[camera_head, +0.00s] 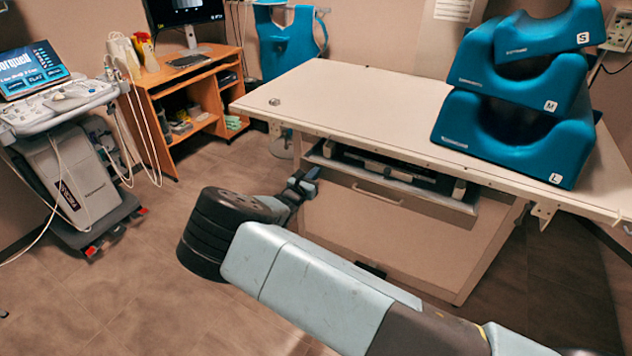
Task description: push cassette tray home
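The cassette tray (465,206) is a shallow metal tray under the table top. Its front edge sticks out from below the table's near edge. Dark bars or a cassette (390,166) lie in it, partly hidden in the table's shadow. My gripper (306,181) is small and dark, just left of the tray's left front corner, and looks close to it. I cannot tell whether they touch. The gap between its fingers is too small to make out, and nothing is clearly held in it.
The white table (350,105) overhangs the tray. Blue foam supports (510,145) are stacked on its right end. A pale cabinet front (390,238) is below the tray. An ultrasound cart (75,180) and a wooden desk (185,85) stand left. The floor between is clear.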

